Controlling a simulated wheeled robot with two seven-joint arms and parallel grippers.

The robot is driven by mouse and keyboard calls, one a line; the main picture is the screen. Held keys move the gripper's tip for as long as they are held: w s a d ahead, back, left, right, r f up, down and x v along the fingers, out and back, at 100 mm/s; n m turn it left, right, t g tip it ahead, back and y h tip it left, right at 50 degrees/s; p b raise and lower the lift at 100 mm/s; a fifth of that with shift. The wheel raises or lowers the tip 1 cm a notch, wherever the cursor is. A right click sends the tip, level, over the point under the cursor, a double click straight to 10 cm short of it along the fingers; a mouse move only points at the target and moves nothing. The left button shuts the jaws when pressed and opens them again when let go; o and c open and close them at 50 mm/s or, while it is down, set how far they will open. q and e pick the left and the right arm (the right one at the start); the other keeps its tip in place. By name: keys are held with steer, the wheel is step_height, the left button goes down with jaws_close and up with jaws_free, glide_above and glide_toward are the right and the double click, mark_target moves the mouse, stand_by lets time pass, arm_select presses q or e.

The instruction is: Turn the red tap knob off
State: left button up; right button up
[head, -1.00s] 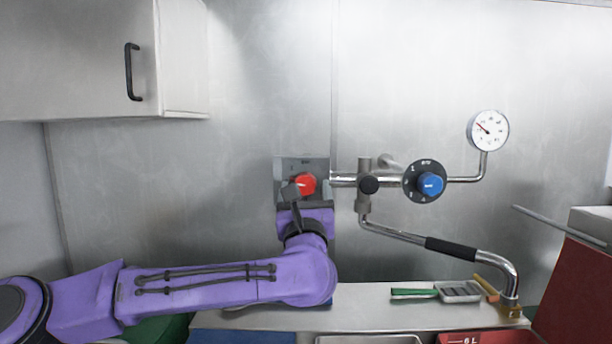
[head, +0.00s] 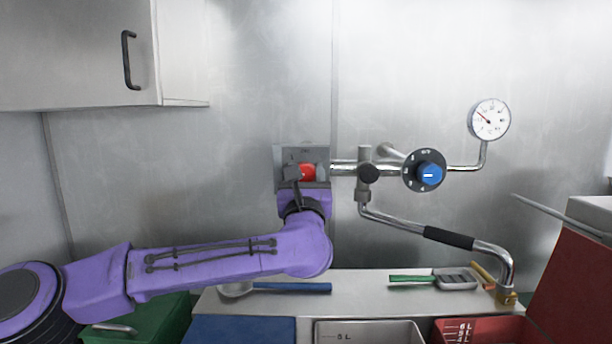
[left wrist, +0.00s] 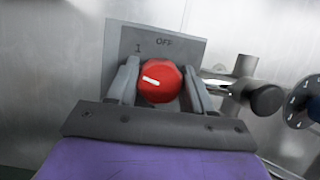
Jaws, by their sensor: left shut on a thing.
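The red tap knob (head: 308,172) sits on a grey wall plate, left of the pipework. It also shows in the left wrist view (left wrist: 160,82), where its white mark lies nearly level, tilted slightly down to the right. The plate (left wrist: 125,42) carries the marks "1" at left and "OFF" at the top. My left gripper (head: 300,176) is at the knob. In the left wrist view its two fingers (left wrist: 160,86) stand on either side of the knob, shut on it. My right gripper is not in view.
A blue knob (head: 430,174) on a black dial, a gauge (head: 490,120) and a jointed spout (head: 450,240) are to the right. A cabinet (head: 80,55) hangs upper left.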

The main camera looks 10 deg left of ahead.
arm_select(q)
steer(key=m+h, duration=0.1)
steer(key=m, duration=0.1)
steer(key=m+h, duration=0.1)
steer(key=m, duration=0.2)
steer(key=shift+h, duration=0.3)
steer(key=m+h, duration=0.1)
steer(key=m, duration=0.1)
steer(key=m+h, duration=0.1)
steer(key=m, duration=0.2)
steer(key=shift+r+m+g+h+p, duration=0.15)
steer(key=shift+m+g+h+p, duration=0.15)
steer(key=shift+h+p, duration=0.1)
steer(key=m+h+p, duration=0.1)
steer(key=m, duration=0.1)
steer(key=m+g+h+p, duration=0.1)
steer(key=m+p, duration=0.1)
steer(key=m, duration=0.1)
steer(key=shift+r, duration=0.1)
steer(key=m+g+p, duration=0.1)
steer(key=m+p, duration=0.2)
steer(key=shift+m+h, duration=0.3)
steer(key=shift+m, duration=0.1)
steer(key=shift+f+m+g+p, duration=0.2)
steer(key=shift+m+g+p, duration=0.1)
steer(key=o, duration=1)
steer(key=shift+f, duration=0.1)
